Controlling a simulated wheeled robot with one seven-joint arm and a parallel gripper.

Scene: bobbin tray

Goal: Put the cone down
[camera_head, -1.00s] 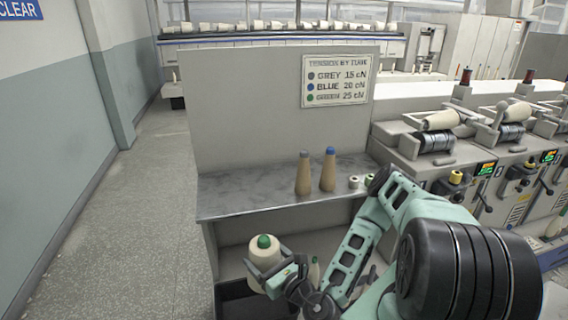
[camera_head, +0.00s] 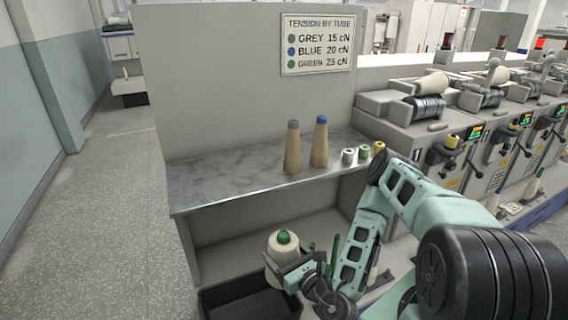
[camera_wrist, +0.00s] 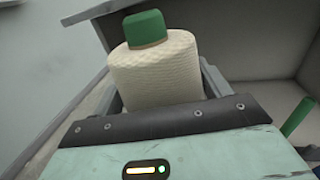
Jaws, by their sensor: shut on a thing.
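The cone (camera_head: 282,247) is a cream yarn package with a green tube tip. My gripper (camera_head: 290,266) is shut on it and holds it upright, in front of the bench's lower opening and near the black bin. In the wrist view the cone (camera_wrist: 155,72) sits between my fingers (camera_wrist: 213,80), its green tip up. The cone's lower part is hidden by my gripper. I cannot tell whether its base touches anything.
The grey bench top (camera_head: 225,183) carries two brown tubes, one grey-tipped (camera_head: 292,150) and one blue-tipped (camera_head: 320,145), and small spools (camera_head: 348,156) at the right. Its left part is clear. A black bin (camera_head: 245,300) stands below. A tension sign (camera_head: 318,45) hangs behind.

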